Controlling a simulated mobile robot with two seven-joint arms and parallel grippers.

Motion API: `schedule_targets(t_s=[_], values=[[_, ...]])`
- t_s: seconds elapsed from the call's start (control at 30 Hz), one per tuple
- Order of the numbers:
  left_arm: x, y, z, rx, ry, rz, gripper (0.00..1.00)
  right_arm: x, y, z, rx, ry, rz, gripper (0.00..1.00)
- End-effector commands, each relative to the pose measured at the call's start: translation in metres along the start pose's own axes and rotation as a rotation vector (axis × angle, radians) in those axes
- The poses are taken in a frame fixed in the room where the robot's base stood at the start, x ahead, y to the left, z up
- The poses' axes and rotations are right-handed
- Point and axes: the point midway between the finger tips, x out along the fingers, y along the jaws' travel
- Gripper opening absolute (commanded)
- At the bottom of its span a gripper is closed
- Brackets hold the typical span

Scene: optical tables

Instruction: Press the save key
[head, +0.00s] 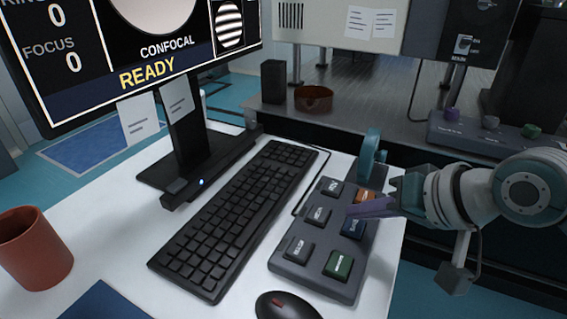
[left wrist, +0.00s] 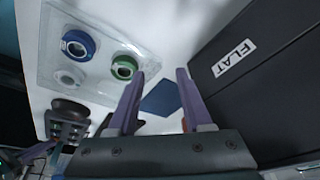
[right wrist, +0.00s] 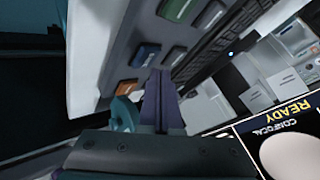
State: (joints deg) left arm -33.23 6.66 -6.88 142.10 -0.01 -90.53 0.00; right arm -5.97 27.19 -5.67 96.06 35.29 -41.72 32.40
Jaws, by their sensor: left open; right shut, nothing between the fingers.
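A dark key panel (head: 316,285) lies on the white desk to the right of the keyboard. It carries grey keys, an orange key (head: 366,195), a blue key (head: 353,227) and a green key (head: 338,264). The labels are too small to read surely, so I cannot tell which is save. My right gripper (head: 352,211) is shut and empty, its tips over the panel close to the blue and orange keys. In the right wrist view the shut fingers (right wrist: 161,76) point at the panel; I cannot tell if they touch. My left gripper (left wrist: 158,92) is open and empty.
A keyboard (head: 236,215), a mouse (head: 287,306), a monitor (head: 130,50) and a reddish mug (head: 33,247) stand on the desk. A teal upright part (head: 369,155) stands at the panel's far end. A clear tray (left wrist: 95,28) with rings and a dark FLAT box (left wrist: 262,75) lie near my left gripper.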

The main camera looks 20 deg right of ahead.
Motion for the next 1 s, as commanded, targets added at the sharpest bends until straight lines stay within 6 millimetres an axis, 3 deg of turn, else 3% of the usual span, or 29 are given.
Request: schedule_targets(t_s=[1.0], values=[[0.0035, -0.0020, 0.0016, 0.008, -0.001, -0.006, 0.50, 0.0083, 0.0059, 0.0061, 0.000, 0.000, 0.000, 0.00]])
